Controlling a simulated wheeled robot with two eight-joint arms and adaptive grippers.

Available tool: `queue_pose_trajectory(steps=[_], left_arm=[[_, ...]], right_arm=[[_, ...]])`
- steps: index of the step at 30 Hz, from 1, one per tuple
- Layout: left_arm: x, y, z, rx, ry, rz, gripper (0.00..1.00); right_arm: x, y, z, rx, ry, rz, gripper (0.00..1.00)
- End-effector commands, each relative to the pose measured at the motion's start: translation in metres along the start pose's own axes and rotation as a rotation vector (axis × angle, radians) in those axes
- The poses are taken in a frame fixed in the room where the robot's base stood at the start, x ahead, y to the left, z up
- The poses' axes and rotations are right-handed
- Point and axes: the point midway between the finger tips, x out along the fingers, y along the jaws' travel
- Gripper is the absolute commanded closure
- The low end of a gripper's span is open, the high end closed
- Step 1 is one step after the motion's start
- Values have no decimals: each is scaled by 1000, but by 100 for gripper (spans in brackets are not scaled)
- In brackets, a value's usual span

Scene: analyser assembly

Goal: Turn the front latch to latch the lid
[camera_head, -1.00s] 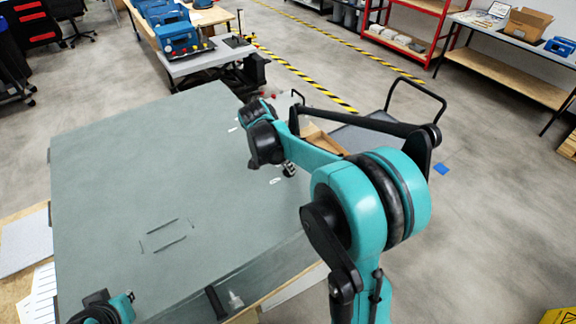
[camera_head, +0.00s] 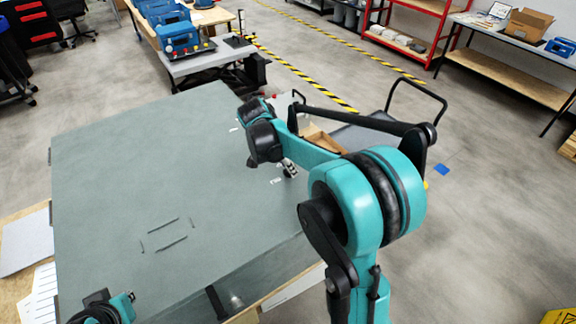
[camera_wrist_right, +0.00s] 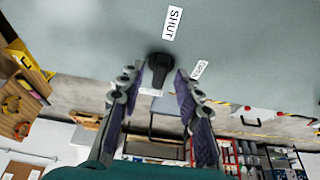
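The grey-green lid (camera_head: 120,150) lies flat and closed-looking across the big box in the head view. The black front latch (camera_wrist_right: 159,68) shows in the right wrist view as a small knob on the grey-green surface. A white label reading SHUT (camera_wrist_right: 172,22) is above it, and a smaller white label (camera_wrist_right: 199,69) is to its right. My right gripper (camera_wrist_right: 156,78) is open, its two fingers on either side of the latch with gaps visible. In the head view the right gripper (camera_head: 289,171) is small near the lid's right edge, and the latch is hidden. My left gripper cannot be made out.
My left arm (camera_head: 105,307) shows only at the bottom left corner. A cart with a black handle (camera_head: 415,95) stands beyond my right arm. A bench with blue devices (camera_head: 180,35) is at the back. The lid's top is clear.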

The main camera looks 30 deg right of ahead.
Motion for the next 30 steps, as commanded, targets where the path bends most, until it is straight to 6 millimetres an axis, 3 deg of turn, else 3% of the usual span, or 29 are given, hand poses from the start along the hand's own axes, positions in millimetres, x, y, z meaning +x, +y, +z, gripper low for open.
queue_pose_trajectory(steps=[7,21,30], left_arm=[[0,0,0,0,0,0,100],[0,0,0,0,0,0,100],[0,0,0,0,0,0,100]], right_arm=[[-14,0,0,-2,0,0,66],[-106,0,1,-2,0,-1,66],[-120,0,0,0,0,0,66]])
